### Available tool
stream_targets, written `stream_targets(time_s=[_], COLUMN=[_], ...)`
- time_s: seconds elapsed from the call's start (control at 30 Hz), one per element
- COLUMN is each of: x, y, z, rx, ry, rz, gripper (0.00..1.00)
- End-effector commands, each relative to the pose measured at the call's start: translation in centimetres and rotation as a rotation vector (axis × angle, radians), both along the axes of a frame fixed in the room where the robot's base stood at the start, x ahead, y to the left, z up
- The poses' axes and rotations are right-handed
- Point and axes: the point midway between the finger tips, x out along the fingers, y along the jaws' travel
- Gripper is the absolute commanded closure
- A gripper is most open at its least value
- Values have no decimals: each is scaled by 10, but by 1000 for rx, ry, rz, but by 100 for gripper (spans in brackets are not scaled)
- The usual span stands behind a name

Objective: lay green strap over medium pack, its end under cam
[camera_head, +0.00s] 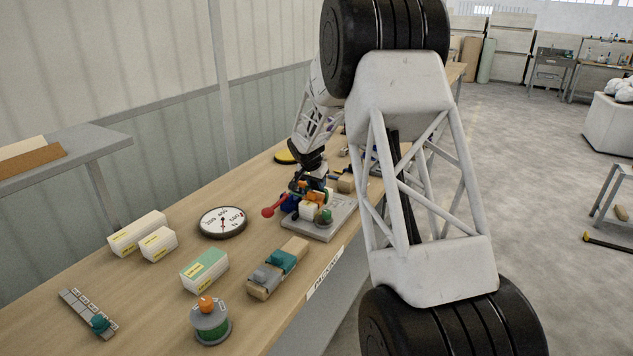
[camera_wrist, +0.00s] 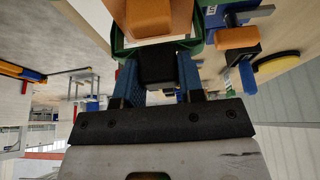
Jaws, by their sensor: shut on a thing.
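My gripper (camera_wrist: 158,78) has blue fingers, shut on a black block (camera_wrist: 157,62) in the wrist view. A green band (camera_wrist: 122,46), which looks like the green strap, curves beside and behind the block; I cannot tell if they are joined. An orange block (camera_wrist: 148,15) lies just beyond. In the head view my gripper (camera_head: 313,186) is low over the grey fixture plate (camera_head: 318,232), partly hidden by coloured parts. A white block (camera_head: 308,211) and a green round part (camera_head: 323,215) sit on the plate. I cannot pick out the medium pack or the cam with certainty.
A red-knobbed lever (camera_head: 268,212) sticks out left of the plate. A round dial (camera_head: 222,221), white packs (camera_head: 137,233), a green-topped pack (camera_head: 204,270), a teal-and-wood block (camera_head: 277,268) and a green spool (camera_head: 210,325) stand on the bench. Bare wood lies between them.

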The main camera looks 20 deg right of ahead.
Motion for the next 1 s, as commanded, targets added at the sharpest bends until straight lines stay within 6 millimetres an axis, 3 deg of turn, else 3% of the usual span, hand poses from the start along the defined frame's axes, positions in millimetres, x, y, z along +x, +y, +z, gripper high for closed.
stream_targets(time_s=[1.0], x=[0], y=[0], z=[-18], rx=[1], ry=[-1], rz=[0], gripper=[88])
